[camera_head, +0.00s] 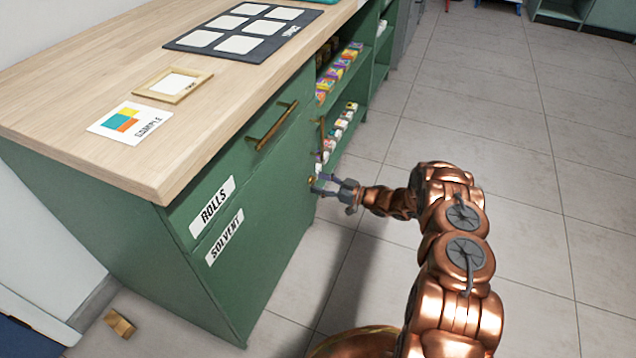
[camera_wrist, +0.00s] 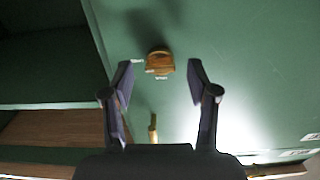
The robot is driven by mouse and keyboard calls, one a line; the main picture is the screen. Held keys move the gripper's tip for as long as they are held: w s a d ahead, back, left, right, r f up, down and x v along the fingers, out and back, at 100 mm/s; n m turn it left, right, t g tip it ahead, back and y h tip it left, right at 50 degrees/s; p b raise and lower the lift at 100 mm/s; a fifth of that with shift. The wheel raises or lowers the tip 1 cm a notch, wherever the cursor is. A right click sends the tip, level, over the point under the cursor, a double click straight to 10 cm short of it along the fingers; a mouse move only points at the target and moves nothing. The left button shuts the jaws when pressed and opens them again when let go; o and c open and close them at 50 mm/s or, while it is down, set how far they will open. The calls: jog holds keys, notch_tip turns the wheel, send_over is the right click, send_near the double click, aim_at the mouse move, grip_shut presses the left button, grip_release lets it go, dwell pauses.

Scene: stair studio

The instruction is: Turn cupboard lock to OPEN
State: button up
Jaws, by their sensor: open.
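The cupboard lock is a small brass knob (camera_wrist: 160,62) on the green cupboard door (camera_head: 235,265) labelled SOLVENT. Small white marks sit beside and below the knob in the wrist view, too small to read. In the head view the lock (camera_head: 311,181) is near the door's right edge, just left of my fingertips. My gripper (camera_head: 322,184) is open and empty. In the wrist view its two dark fingers stand left and right of the knob, with visible gaps on both sides. Whether the fingertips reach the knob's depth is unclear.
A vertical brass handle (camera_head: 322,135) is above the lock, and a drawer labelled ROLLS has another brass handle (camera_head: 272,126). Open shelves (camera_head: 350,100) with small goods adjoin the cupboard. A wooden block (camera_head: 120,323) lies on the floor. The tiled floor (camera_head: 540,150) at right is clear.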

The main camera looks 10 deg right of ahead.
jog(key=v, duration=1.1)
